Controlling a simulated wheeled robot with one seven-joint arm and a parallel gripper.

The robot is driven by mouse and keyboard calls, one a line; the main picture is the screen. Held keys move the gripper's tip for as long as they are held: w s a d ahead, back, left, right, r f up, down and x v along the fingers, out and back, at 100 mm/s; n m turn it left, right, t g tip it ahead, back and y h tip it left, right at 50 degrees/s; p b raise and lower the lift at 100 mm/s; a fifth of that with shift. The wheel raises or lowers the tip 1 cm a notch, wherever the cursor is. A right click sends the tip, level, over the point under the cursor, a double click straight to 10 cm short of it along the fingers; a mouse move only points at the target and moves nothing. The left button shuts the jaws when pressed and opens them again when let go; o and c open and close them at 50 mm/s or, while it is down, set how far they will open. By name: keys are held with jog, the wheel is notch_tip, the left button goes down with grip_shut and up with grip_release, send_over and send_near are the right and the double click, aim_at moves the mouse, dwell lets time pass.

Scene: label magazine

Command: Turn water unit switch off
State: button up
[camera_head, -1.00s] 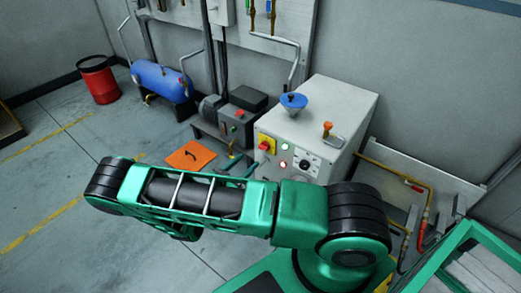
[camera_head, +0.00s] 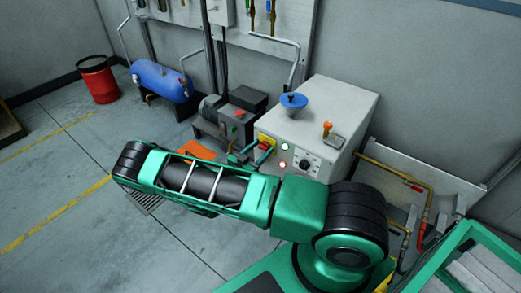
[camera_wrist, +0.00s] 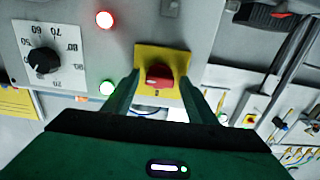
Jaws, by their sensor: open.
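The water unit (camera_head: 330,110) is a pale grey box with a blue funnel on top. Its switch, a red knob on a yellow plate, is on the front panel; in the wrist view the red knob (camera_wrist: 159,77) shows between my fingers, in front of the yellow plate (camera_wrist: 163,55). My gripper (camera_wrist: 158,88) is open, one finger on each side of the knob. I cannot tell whether the fingers touch it. In the head view my gripper (camera_head: 252,154) is at the panel's left, partly covering the switch (camera_head: 266,144).
A dial (camera_wrist: 42,61), a red lamp (camera_wrist: 105,19) and a green lamp (camera_wrist: 107,88) are beside the switch. A dark pump (camera_head: 212,112), a blue tank (camera_head: 162,82) and a red drum (camera_head: 98,80) stand to the left.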

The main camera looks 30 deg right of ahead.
jog(key=shift+c, duration=0.7)
jog(key=c, duration=0.9)
jog(key=shift+d, duration=0.1)
jog(key=shift+c, duration=0.2)
